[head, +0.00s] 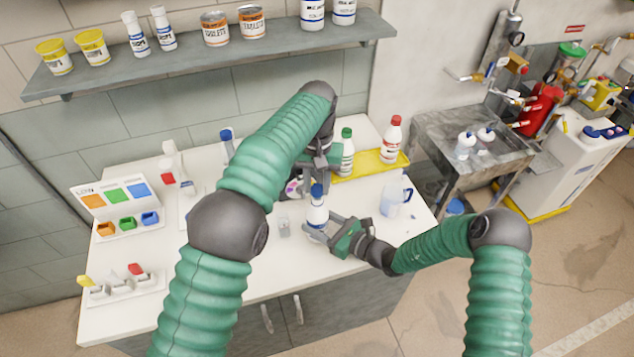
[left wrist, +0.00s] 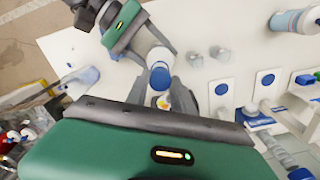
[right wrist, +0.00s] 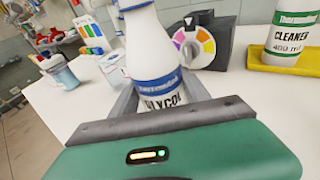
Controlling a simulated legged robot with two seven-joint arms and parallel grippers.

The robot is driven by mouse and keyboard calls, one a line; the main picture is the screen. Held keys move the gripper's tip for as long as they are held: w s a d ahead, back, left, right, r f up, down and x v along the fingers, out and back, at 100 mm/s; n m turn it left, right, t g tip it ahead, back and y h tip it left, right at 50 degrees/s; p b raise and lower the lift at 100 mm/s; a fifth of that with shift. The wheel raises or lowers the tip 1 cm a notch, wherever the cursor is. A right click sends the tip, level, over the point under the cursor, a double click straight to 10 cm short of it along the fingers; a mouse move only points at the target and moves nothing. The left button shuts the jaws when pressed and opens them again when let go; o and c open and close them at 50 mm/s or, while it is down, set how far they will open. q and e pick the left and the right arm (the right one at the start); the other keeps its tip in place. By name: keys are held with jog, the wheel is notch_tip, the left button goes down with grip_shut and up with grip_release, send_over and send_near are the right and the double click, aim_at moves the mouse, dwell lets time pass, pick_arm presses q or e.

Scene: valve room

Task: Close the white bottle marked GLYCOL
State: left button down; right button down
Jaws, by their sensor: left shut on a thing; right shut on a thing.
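The white GLYCOL bottle (head: 317,215) stands upright on the white table; its label and blue band show in the right wrist view (right wrist: 155,82). My right gripper (head: 316,234) is shut around its lower body. A blue cap (head: 317,190) is at the bottle's top, and it also shows in the left wrist view (left wrist: 160,76). My left gripper (head: 320,183) is above the bottle, shut on the blue cap, with its fingers pointing down. The cap lines up with the neck, but I cannot tell whether it is seated. The neck's top is outside the right wrist view.
A colour-dial device (right wrist: 195,42) stands close behind the bottle. A yellow tray (head: 372,165) holds a green-capped bottle (head: 346,155) and a red-capped bottle (head: 391,140). A clear jug (head: 391,203) stands to the right. Small clear objects (head: 284,228) stand left of the bottle.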

aim_at(317, 217)
pick_arm(q)
jog(key=shift+d, duration=0.1)
jog(key=shift+f, duration=0.85)
jog(key=shift+f, duration=0.6)
